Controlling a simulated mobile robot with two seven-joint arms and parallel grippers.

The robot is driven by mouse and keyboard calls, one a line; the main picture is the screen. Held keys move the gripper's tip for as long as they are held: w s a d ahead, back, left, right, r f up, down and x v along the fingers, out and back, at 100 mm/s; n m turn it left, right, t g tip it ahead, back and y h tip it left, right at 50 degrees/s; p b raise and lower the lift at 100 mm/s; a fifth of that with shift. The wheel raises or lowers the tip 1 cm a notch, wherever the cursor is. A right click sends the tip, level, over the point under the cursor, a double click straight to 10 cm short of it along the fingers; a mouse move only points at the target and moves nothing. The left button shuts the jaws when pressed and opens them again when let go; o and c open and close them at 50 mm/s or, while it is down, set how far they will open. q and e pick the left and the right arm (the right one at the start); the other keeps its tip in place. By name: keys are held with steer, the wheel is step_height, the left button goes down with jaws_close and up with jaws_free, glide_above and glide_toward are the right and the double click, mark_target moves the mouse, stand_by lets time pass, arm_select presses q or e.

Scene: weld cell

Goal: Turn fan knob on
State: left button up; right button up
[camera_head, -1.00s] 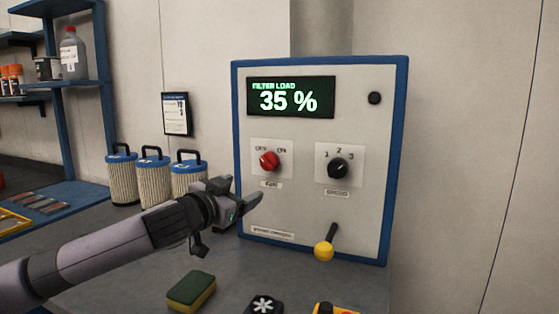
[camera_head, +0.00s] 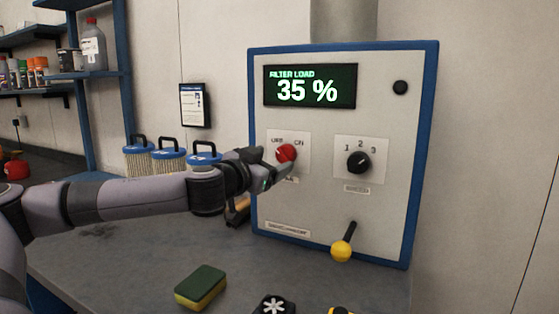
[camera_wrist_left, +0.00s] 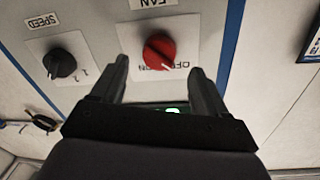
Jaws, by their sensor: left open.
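The red fan knob (camera_head: 286,151) is on a white plate marked OFF and ON, on the front of the blue-edged control panel (camera_head: 322,215). My left gripper (camera_head: 273,161) is at the knob's lower left in the head view and partly covers the plate and the FAN label. In the left wrist view the fingers (camera_wrist_left: 159,70) are open and apart, with the red knob (camera_wrist_left: 159,49) ahead of the gap between them. The knob is not gripped; contact is not visible. A pale mark on the knob faces the OFF/ON lettering; which word it points at is unclear. My right gripper is not in view.
A black speed knob (camera_head: 358,162) is right of the fan knob. A yellow-tipped lever (camera_head: 342,248) sticks out below. Blue-topped filters (camera_head: 170,157) stand left, behind my arm. A sponge (camera_head: 201,287) lies on the bench (camera_head: 120,265). The display reads filter load 35 %.

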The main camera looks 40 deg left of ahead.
mark_target(281, 157)
arm_select(q)
steer(key=shift+x, duration=2.15)
steer(key=shift+d, duration=0.1)
steer(key=shift+c, duration=0.3)
steer(key=c, duration=1)
